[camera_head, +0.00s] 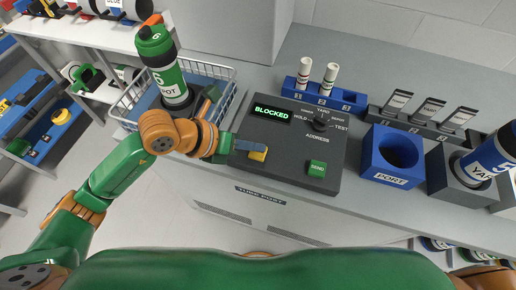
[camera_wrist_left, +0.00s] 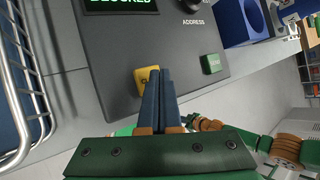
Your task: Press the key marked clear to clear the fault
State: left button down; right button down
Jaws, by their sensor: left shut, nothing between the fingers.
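A dark control panel (camera_head: 290,175) is set on the grey counter, and its display (camera_head: 271,114) reads BLOCKED in green letters. A yellow key (camera_head: 258,154) is near the panel's left front; its marking is not readable. My left gripper (camera_head: 262,148) is shut and empty, with its dark fingers over the panel at the yellow key. In the left wrist view the closed fingertips (camera_wrist_left: 160,72) overlap the right part of the yellow key (camera_wrist_left: 143,80). I cannot tell whether they touch it. My right gripper is not in view.
A green SEND key (camera_head: 317,169) and a selector knob (camera_head: 320,122) are on the same panel. A wire basket (camera_head: 130,112) with a green canister (camera_head: 168,75) stands left. A blue PORT block (camera_head: 390,180) and racks of labelled tubes stand right and behind.

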aim_at(254, 154)
pick_arm(q)
jog(key=shift+f+b, duration=0.4)
jog(key=shift+f, duration=0.05)
jog(key=shift+r, duration=0.15)
dwell(0.4)
jog(key=shift+r+p, duration=0.7)
jog(key=shift+r, duration=0.05)
notch_tip(254, 154, up, 5)
jog(key=p, duration=0.4)
jog(key=shift+r, duration=0.1)
dwell(0.4)
